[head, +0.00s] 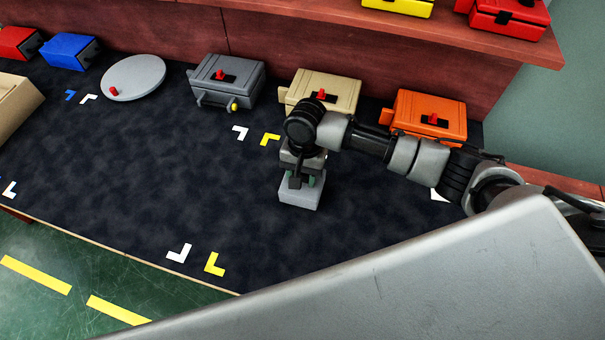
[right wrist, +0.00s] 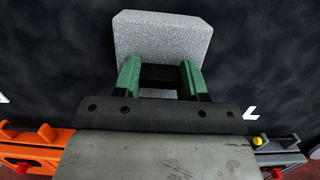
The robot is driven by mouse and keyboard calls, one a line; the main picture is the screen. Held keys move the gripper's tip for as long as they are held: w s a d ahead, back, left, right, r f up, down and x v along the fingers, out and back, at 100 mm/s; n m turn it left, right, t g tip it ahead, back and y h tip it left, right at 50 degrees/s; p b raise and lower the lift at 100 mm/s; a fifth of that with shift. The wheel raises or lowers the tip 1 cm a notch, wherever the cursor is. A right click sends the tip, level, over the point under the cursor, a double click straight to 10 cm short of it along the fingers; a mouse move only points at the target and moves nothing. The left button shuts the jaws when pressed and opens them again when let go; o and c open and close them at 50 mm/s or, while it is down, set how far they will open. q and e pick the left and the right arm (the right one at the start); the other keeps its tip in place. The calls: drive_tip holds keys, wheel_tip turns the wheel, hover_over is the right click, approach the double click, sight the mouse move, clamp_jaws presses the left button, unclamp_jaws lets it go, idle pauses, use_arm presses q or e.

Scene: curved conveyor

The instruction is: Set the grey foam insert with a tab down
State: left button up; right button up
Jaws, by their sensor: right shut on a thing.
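The grey foam insert (head: 300,196) is a pale block low over or on the dark mat, right of centre in the head view. My right gripper (head: 303,180) points down at it and is shut on its dark tab. In the right wrist view the insert (right wrist: 163,38) shows as a speckled grey slab beyond the green fingertips of the right gripper (right wrist: 160,76), with the dark tab between them. I cannot tell whether its underside touches the mat. My left gripper is not in view.
On the dark mat (head: 150,190), a grey box (head: 226,85), a beige box (head: 325,92) and an orange box (head: 430,118) line the back wall. A grey disc (head: 133,78) lies further left. White and yellow corner marks (head: 214,264) lie near the front edge. The mat left of the insert is clear.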

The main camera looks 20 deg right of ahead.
drive_tip(key=shift+f, duration=0.25)
drive_tip(key=shift+f, duration=0.1)
drive_tip(key=o, duration=1.1)
drive_tip(key=r, duration=0.4)
drive_tip(key=w+r, duration=0.1)
drive_tip(key=r, duration=0.3)
drive_tip(key=d+r, duration=0.1)
drive_tip(key=r, duration=0.3)
drive_tip(key=shift+w+r, duration=0.1)
drive_tip(key=shift+w, duration=0.15)
